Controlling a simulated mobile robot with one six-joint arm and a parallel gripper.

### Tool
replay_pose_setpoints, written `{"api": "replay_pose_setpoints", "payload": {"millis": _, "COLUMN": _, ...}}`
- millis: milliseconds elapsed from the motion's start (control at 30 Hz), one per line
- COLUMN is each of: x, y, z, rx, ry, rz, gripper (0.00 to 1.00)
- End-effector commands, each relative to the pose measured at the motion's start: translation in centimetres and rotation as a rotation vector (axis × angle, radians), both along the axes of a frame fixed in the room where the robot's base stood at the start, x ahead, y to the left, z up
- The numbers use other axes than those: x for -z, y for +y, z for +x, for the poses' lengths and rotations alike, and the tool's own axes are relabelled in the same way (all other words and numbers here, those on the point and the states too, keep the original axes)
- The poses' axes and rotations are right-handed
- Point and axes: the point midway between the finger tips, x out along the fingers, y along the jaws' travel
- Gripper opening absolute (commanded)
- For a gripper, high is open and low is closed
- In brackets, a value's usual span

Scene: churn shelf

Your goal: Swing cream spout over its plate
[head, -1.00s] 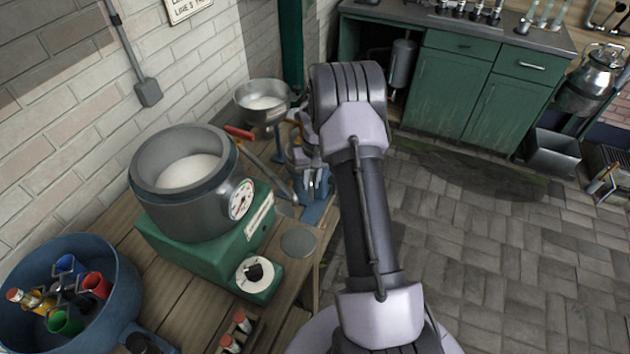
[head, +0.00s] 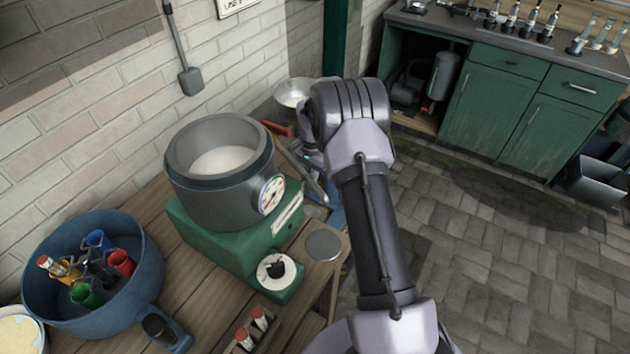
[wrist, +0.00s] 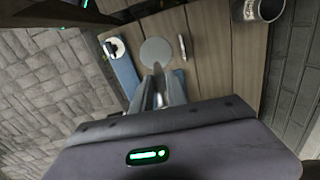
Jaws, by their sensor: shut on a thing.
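A flat round grey plate (head: 323,245) lies on the wooden bench in front of the green separator base. What looks like the same plate shows just beyond my fingertips in the wrist view (wrist: 156,52). A thin grey metal tube (head: 308,177), possibly the cream spout, slants beside the large metal bowl (head: 222,185); I cannot tell for sure. My gripper (wrist: 158,72) points towards the bench, its fingers close together. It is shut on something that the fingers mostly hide. In the head view my arm covers most of the gripper and whatever it holds.
A blue pan (head: 140,250) with coloured cups stands at left. A small steel bowl (head: 293,92) stands by the wall. Red-capped vials (head: 250,335) are at the bench's near edge.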

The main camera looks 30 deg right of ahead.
Motion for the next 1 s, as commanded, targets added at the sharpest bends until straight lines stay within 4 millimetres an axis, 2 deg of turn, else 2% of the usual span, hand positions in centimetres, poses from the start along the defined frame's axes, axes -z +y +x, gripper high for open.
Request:
{"api": "replay_pose_setpoints", "payload": {"millis": 667, "x": -0.20, "y": 0.18, "z": 0.89, "rx": 0.050, "ry": -0.007, "rz": -0.003, "gripper": 0.00}}
{"api": "replay_pose_setpoints", "payload": {"millis": 700, "x": -0.21, "y": 0.18, "z": 0.90, "rx": 0.050, "ry": -0.007, "rz": -0.003, "gripper": 0.26}}
{"api": "replay_pose_setpoints", "payload": {"millis": 767, "x": -0.18, "y": 0.19, "z": 0.86, "rx": 0.050, "ry": -0.006, "rz": -0.003, "gripper": 0.38}}
{"api": "replay_pose_setpoints", "payload": {"millis": 1000, "x": -0.09, "y": 0.21, "z": 0.76, "rx": 0.050, "ry": -0.003, "rz": -0.002, "gripper": 0.38}}
